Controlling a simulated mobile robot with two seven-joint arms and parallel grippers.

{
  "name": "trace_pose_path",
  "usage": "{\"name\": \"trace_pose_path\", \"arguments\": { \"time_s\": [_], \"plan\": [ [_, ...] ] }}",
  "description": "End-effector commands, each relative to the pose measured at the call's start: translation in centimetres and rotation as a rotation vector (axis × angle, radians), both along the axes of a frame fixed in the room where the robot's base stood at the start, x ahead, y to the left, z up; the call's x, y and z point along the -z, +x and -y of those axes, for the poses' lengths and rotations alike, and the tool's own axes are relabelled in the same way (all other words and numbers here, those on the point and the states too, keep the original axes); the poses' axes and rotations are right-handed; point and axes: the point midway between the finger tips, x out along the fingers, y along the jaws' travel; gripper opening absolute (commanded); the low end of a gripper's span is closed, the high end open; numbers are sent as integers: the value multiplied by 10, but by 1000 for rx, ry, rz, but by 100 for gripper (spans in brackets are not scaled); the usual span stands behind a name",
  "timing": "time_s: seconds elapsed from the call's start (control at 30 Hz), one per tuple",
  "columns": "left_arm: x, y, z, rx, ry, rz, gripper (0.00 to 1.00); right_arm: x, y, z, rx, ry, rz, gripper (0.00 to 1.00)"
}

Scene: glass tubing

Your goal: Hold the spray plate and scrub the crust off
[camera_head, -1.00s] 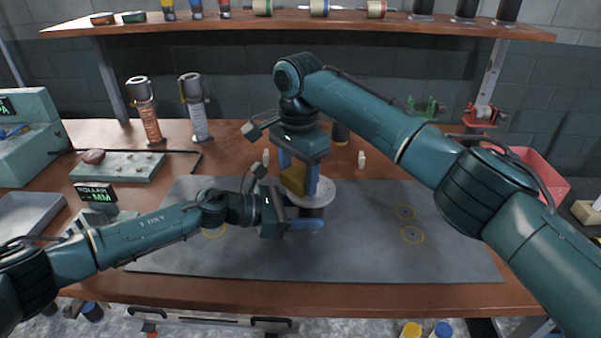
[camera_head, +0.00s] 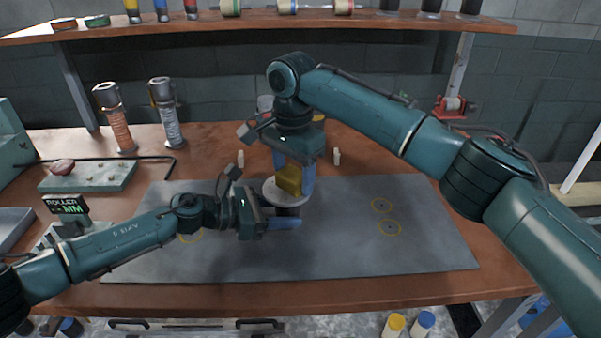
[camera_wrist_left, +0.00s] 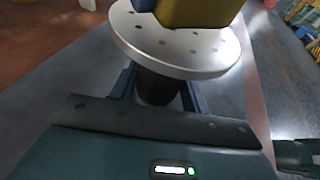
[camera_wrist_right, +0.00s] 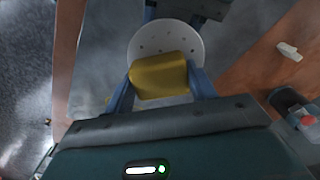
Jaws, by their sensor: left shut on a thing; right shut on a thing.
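The spray plate is a round pale grey disc (camera_head: 274,192) with several dark holes; it also shows in the left wrist view (camera_wrist_left: 150,42) and right wrist view (camera_wrist_right: 145,40). My left gripper (camera_head: 286,220) is shut on the dark stem under the disc and holds it level above the mat. My right gripper (camera_head: 293,184) points down over the disc, shut on a yellow sponge block (camera_head: 289,180). In the right wrist view the sponge (camera_wrist_right: 160,78) covers one side of the disc. The sponge appears to touch the disc. I cannot make out any crust on the uncovered part.
A grey mat (camera_head: 340,250) with yellow ring marks covers the middle of the wooden bench. Two capped cylinders (camera_head: 116,128) (camera_head: 168,120) stand at the back left. Small white pegs (camera_head: 337,157) stand behind the mat. A shelf (camera_head: 300,22) runs across above.

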Motion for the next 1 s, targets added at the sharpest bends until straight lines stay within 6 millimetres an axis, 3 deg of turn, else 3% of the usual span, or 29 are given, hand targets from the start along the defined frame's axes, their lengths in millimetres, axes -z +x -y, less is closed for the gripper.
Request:
{"name": "trace_pose_path", "arguments": {
  "time_s": [0.53, 1.0],
  "plan": [
    [0, 0, 0, -1, -1, 1, 34, 1, 1, -50, -2, 4, -2, 34],
    [0, 0, 0, -1, -1, 1, 34, 1, 0, -4, 0, 1, -1, 34]
  ]
}}
